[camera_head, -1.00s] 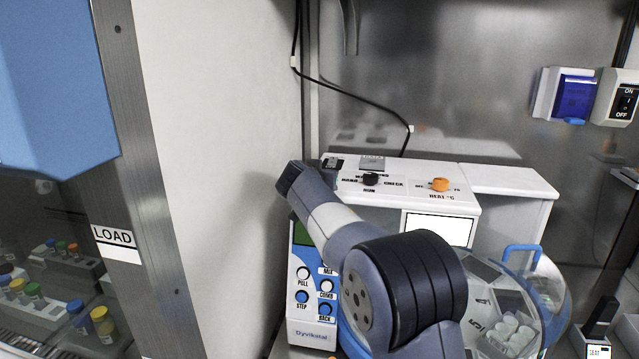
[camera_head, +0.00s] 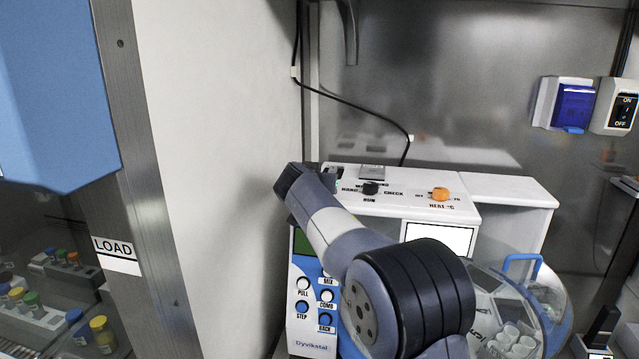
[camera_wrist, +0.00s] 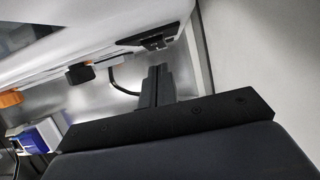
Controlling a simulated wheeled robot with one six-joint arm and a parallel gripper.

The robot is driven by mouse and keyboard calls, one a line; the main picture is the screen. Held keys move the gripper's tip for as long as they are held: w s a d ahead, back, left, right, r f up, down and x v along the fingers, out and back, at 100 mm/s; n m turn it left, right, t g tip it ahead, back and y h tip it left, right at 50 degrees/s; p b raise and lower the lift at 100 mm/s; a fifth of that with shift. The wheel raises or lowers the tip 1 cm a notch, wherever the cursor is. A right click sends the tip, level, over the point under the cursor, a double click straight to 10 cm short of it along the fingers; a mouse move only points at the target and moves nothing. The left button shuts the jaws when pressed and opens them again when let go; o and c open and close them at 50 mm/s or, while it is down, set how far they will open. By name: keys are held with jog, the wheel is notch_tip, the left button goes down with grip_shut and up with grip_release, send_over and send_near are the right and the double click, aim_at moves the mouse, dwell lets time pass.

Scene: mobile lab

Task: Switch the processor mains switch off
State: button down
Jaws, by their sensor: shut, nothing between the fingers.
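The white and blue processor (camera_head: 400,208) stands against the steel back wall. In the wrist view a black switch fitting (camera_wrist: 152,41) shows on the white housing, just above and beside my fingertips. I cannot tell the switch's position or read its marking. My gripper (camera_wrist: 160,70) is shut and empty, its dark fingers close to the fitting; I cannot tell whether they touch it.
A black knob (camera_head: 370,188) and an orange knob (camera_head: 440,194) stand on the processor's top. An ON/OFF wall switch (camera_head: 622,111) and a blue-covered socket (camera_head: 573,106) are at the right. A white wall (camera_head: 215,170) is close on the left. A clear lidded drum (camera_head: 515,310) bulges at the front right.

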jog(key=b+v, duration=0.3)
jog(key=v, duration=0.7)
jog(key=shift+w, duration=0.1)
jog(key=p+x, duration=0.1)
jog(key=x, duration=0.1)
jog(key=p+x, duration=0.1)
jog(key=x, duration=0.1)
jog(key=r+p+x, duration=0.1)
jog(key=x, duration=0.2)
jog(key=shift+w+p, duration=0.25)
jog(key=shift+p, duration=0.1)
jog(key=w+p, duration=0.1)
jog(key=r+p, duration=0.1)
jog(key=p, duration=0.1)
jog(key=w+g+p, duration=0.1)
jog(key=p, duration=0.1)
jog(key=shift+w+d+r, duration=0.35)
jog(key=shift+w+d, duration=0.05)
jog(key=shift+s+a+f+b, duration=0.1)
jog(key=shift+s+b, duration=0.1)
jog(key=shift+b, duration=0.15)
jog(key=d+b+v, duration=0.1)
jog(key=b+v, duration=0.1)
jog(key=v, duration=0.4)
jog(key=shift+s+a, duration=0.25)
jog(key=shift+a, duration=0.2)
jog(key=shift+w, duration=0.15)
